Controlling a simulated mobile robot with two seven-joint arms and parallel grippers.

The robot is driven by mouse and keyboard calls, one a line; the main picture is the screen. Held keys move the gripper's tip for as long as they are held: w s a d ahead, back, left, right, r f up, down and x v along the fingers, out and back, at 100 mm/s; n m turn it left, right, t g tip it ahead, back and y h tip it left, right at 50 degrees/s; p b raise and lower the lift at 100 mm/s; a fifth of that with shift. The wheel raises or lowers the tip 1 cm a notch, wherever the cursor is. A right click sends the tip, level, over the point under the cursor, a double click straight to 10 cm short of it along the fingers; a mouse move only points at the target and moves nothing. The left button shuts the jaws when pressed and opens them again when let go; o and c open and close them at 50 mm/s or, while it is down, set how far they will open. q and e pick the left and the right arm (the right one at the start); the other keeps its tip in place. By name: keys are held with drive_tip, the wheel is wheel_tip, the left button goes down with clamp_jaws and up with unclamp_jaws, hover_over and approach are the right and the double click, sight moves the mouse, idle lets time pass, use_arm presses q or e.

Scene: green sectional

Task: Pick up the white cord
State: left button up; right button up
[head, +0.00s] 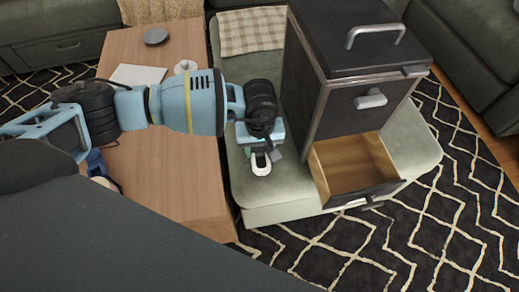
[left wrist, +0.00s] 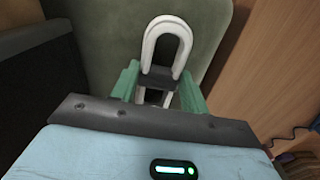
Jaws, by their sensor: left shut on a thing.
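The white cord (left wrist: 167,34) is a looped white piece with a dark band across it, between the fingers in the left wrist view. In the head view the cord (head: 261,164) shows at the tip of my left gripper, over the green ottoman seat. My left gripper (left wrist: 160,92) has green fingers, one on each side of the cord, and is shut on it. It also shows in the head view (head: 260,150), pointing down beside the dark cabinet. I cannot tell whether the cord still touches the seat. My right gripper is not in view.
A dark cabinet (head: 345,62) with an open, empty lower drawer (head: 352,163) stands on the green seat (head: 283,195), right of the gripper. A wooden table (head: 181,192) on the left holds a paper (head: 138,75) and a grey disc (head: 156,36). A checked cloth (head: 252,30) lies behind.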

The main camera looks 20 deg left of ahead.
sight(260, 151)
use_arm(q)
wheel_tip(260, 151, up, 10)
drive_tip(key=p, duration=0.2)
idle(0.5)
